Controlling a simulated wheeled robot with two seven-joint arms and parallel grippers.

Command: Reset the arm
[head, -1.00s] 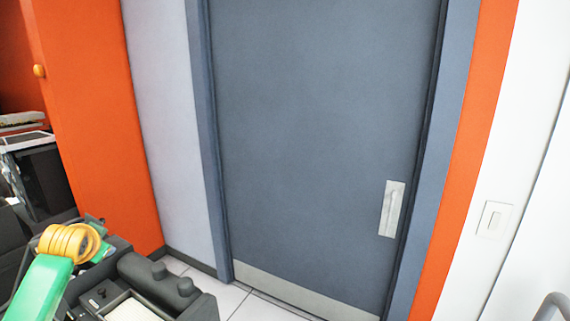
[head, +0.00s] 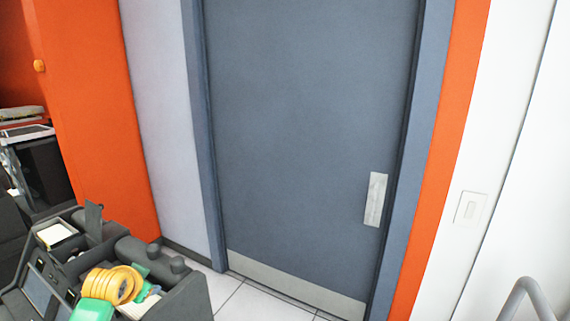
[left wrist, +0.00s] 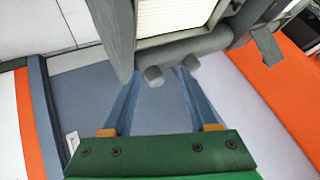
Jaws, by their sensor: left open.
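My left arm (head: 112,284), green with yellow bands, comes in at the lower left of the head view, in front of a dark grey machine. Its gripper cannot be made out clearly there. In the left wrist view, my left gripper (left wrist: 160,78) has a green base and two bluish fingers spread apart, with nothing held between them. The machine's dark rounded edge with two knobs (left wrist: 165,72) shows beyond the fingertips; I cannot tell whether they touch. My right gripper is not in view.
The dark grey machine (head: 188,294) fills the lower left, close to my arm. A shut grey-blue door (head: 300,130) with a metal handle (head: 375,199) stands ahead. A grey rail (head: 526,290) is at the lower right. Some tiled floor (head: 245,300) is clear before the door.

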